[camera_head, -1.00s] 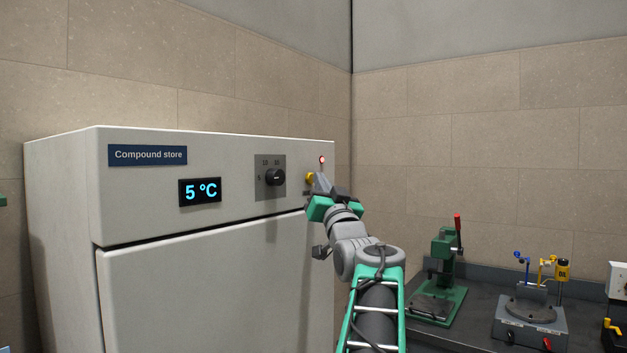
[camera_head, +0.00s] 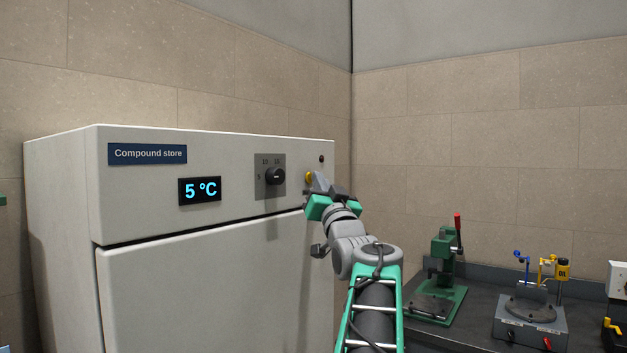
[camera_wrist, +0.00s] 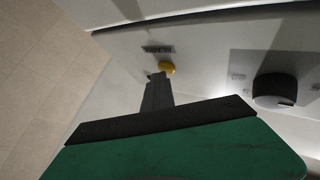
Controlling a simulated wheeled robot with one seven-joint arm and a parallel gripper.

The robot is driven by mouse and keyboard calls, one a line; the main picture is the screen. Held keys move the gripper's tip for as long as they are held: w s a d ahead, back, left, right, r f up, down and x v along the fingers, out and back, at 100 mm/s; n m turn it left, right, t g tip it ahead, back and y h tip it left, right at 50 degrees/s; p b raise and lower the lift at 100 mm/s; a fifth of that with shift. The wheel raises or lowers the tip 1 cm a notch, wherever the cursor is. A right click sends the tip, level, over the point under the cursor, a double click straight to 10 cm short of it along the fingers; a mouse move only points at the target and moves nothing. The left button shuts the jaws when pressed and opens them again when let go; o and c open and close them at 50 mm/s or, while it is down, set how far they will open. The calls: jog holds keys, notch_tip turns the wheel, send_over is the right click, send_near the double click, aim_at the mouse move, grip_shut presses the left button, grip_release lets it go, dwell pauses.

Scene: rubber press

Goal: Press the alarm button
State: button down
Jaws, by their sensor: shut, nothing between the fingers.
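The yellow alarm button (camera_head: 309,177) is on the right of the upper front panel of the white cabinet (camera_head: 217,250) labelled "Compound store". It also shows in the wrist view (camera_wrist: 167,68), beside a small dark label (camera_wrist: 157,49). My gripper (camera_head: 317,178) is shut and empty. Its fingertips (camera_wrist: 157,77) are right at the button and partly cover it in the head view; I cannot tell whether they touch it. A small round lamp (camera_head: 321,159) above the button is dark.
A black dial (camera_head: 275,176) and a display reading 5 °C (camera_head: 200,190) are left of the button. A dark bench (camera_head: 440,338) at the right carries a green press (camera_head: 445,262) and a grey tester (camera_head: 530,322).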

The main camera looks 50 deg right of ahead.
jog(key=shift+s+d+b, duration=0.1)
jog(key=shift+s+b, duration=0.4)
jog(key=shift+s, duration=0.55)
jog(key=s+b, duration=0.1)
jog(key=s, duration=0.1)
jog(key=s+b, duration=0.1)
jog(key=s, duration=0.2)
jog(key=shift+d, duration=0.2)
